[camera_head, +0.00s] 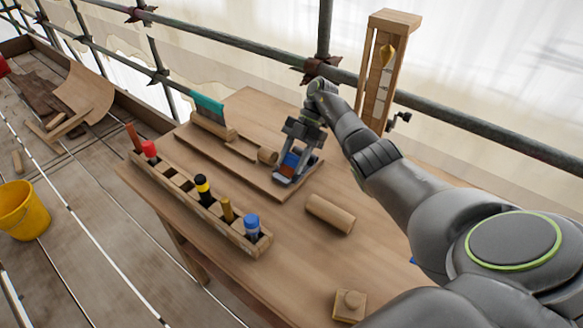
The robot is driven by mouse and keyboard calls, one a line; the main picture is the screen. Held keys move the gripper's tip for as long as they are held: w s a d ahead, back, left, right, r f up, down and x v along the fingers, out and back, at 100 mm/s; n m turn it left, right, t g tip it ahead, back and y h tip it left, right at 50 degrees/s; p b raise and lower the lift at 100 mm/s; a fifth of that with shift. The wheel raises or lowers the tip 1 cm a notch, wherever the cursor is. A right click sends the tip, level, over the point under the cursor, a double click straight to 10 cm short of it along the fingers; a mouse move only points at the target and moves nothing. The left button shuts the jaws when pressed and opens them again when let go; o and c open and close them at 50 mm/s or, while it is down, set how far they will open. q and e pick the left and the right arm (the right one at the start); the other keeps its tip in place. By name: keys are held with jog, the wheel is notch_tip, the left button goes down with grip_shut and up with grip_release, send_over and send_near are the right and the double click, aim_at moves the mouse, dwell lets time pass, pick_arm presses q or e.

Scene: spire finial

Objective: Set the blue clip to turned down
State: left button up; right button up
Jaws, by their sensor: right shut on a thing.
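The blue clip (291,160) is at the right end of a flat wooden board on the workbench. My right gripper (290,171) reaches down from above and is shut on the blue clip. The gripper's fingers hide much of the clip, so which way it is turned cannot be told. A small reddish part shows low between the fingers. My left gripper is not in view.
A wooden rack (190,192) with several coloured-top items runs along the bench's left edge. A loose wooden cylinder (330,213) lies right of the board. A wooden post (388,65) stands at the back.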

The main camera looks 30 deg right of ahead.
aim_at(294, 156)
jog(key=shift+d+f+y+b, duration=0.15)
jog(key=shift+f+y+b, duration=0.1)
jog(key=shift+y+b, duration=0.15)
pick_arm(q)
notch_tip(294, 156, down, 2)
pick_arm(e)
jog(key=shift+w+y, duration=0.1)
jog(key=shift+y, duration=0.2)
jog(key=shift+g, duration=0.3)
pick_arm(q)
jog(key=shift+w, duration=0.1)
pick_arm(e)
jog(key=o, duration=1)
pick_arm(q)
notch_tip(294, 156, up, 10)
jog(key=p, duration=0.9)
jog(key=shift+p, duration=0.3)
pick_arm(e)
notch_tip(294, 156, up, 10)
jog(key=shift+f, duration=0.1)
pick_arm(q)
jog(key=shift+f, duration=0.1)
